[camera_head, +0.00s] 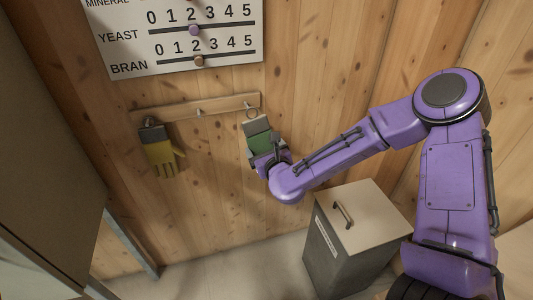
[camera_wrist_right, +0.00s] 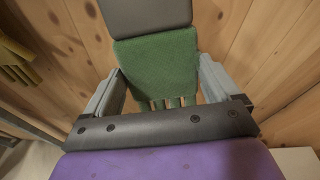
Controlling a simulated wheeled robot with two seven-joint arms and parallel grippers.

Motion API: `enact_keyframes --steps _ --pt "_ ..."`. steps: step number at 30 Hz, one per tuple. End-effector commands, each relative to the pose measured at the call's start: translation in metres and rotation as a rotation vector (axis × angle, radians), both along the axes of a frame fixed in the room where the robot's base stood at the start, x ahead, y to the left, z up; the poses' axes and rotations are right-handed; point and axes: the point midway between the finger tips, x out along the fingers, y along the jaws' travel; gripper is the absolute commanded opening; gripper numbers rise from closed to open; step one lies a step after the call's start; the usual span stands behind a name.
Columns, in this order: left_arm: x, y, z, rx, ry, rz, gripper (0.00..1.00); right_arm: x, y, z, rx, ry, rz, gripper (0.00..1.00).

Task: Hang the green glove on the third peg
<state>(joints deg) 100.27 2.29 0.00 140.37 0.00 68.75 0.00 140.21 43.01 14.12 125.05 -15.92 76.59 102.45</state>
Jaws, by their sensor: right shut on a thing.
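The green glove (camera_head: 258,144) has a grey cuff and a small loop at its top. It hangs upright against the right end of the wooden peg rail (camera_head: 180,108). The loop is at the third peg (camera_head: 251,109); I cannot tell whether it is around the peg or in front of it. My right gripper (camera_head: 264,158) is shut on the green glove, as the right wrist view (camera_wrist_right: 160,82) also shows, with one grey finger on each side of it. My left gripper is not in view.
A yellow glove (camera_head: 162,156) with a grey cuff hangs on the left peg. The middle peg (camera_head: 199,111) is bare. A white slider board (camera_head: 180,40) is on the wall above. A lidded bin (camera_head: 345,240) stands below my right arm. A cabinet (camera_head: 45,130) is at the left.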

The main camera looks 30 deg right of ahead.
Motion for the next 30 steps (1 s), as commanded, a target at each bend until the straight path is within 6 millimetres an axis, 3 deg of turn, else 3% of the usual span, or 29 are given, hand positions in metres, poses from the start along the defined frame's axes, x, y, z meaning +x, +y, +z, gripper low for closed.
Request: enact_keyframes --steps 18,30 --pt "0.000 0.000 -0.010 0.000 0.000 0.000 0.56 0.042 -0.011 -0.008 0.001 0.000 -0.001 0.59" --pt "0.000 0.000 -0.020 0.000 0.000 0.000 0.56 0.051 -0.014 -0.013 0.001 0.001 -0.003 0.59"
